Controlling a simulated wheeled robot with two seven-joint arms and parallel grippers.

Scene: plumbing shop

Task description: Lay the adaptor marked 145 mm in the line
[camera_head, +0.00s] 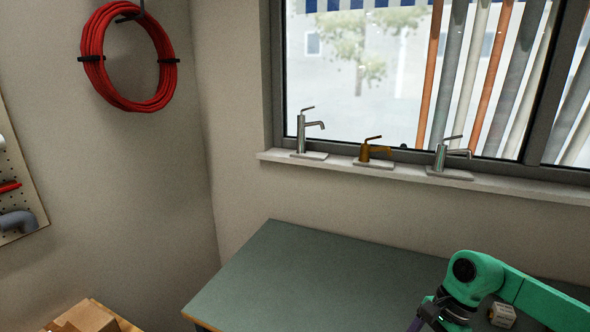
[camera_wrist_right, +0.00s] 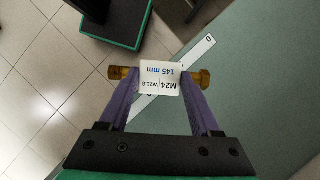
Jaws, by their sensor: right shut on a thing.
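My right gripper (camera_wrist_right: 155,80), with purple fingers, is shut on a brass adaptor (camera_wrist_right: 205,79) in the right wrist view. A white label on the adaptor reads 145 mm, M24 and W21.8, upside down in the picture. The brass ends stick out past both fingers. Below it a white strip (camera_wrist_right: 203,46) marked 0 lies on the grey-green bench top, partly hidden by the adaptor and label. In the head view my green right arm is at the lower right over the bench (camera_head: 300,265); its fingers are mostly cut off by the bottom edge. My left gripper is not in view.
The visible left and middle of the bench are bare. Three taps stand on the window sill (camera_head: 330,163) behind it. A red hose coil (camera_head: 98,65) hangs on the left wall, and cardboard boxes (camera_head: 88,318) sit at the lower left.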

